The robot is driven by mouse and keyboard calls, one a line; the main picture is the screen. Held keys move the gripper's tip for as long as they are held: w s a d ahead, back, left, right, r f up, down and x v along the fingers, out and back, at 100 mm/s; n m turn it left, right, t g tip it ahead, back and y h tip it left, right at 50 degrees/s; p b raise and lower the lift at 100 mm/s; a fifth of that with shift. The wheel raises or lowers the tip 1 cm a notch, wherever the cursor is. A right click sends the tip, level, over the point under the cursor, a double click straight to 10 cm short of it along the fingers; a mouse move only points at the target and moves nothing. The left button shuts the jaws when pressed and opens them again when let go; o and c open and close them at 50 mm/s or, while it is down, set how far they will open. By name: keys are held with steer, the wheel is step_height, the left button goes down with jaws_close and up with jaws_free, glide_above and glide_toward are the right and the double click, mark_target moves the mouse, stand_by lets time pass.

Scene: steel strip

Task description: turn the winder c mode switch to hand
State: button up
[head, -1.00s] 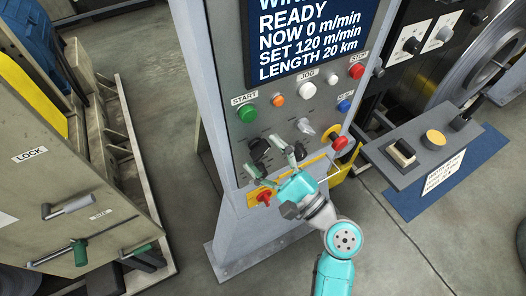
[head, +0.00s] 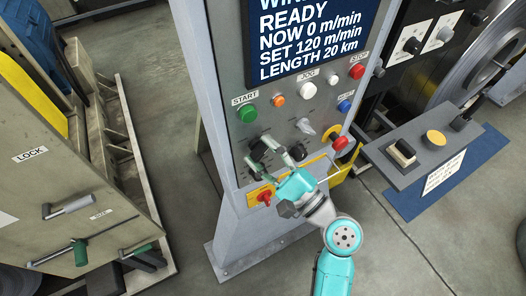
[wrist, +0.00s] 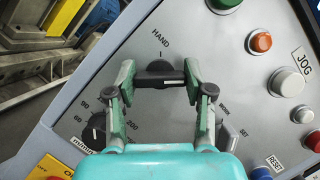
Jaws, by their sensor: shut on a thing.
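The mode switch is a black knob (wrist: 158,75) on the grey panel, in the middle of the wrist view. The word HAND and a tick mark stand just above it there. My gripper (wrist: 159,82) is shut on the knob, one finger at each end of its bar. The bar lies across the wrist view; I cannot tell for sure which way it points. In the head view, my gripper (head: 268,156) reaches the panel's lower left, and its fingers partly hide the black knob (head: 258,149).
A green START button (head: 248,114) sits above the switch. A white JOG button (head: 308,90), a grey selector (head: 305,126) and a red button (head: 340,143) are to the right. A dial with numbers (wrist: 97,126) is close to my left finger. A red switch on yellow (head: 262,195) is below.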

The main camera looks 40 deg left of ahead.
steer(key=n, duration=0.2)
steer(key=n+g+h, duration=0.1)
steer(key=n, duration=0.2)
steer(key=shift+h, duration=0.3)
steer(key=n, duration=0.2)
steer(key=n+h, duration=0.1)
steer(key=n, duration=0.1)
steer(key=shift+n+g+h, duration=0.3)
steer(key=shift+g, duration=0.1)
steer(key=n+h, duration=0.1)
steer(key=n, duration=0.2)
steer(key=shift+n+t+h, duration=0.3)
steer(key=shift+n+h, duration=0.1)
steer(key=shift+n+t+h, duration=0.5)
steer(key=shift+n+h, duration=0.1)
steer(key=shift+n, duration=0.8)
steer(key=o, duration=1.2)
steer(key=shift+c, duration=0.2)
steer(key=v, duration=1.2)
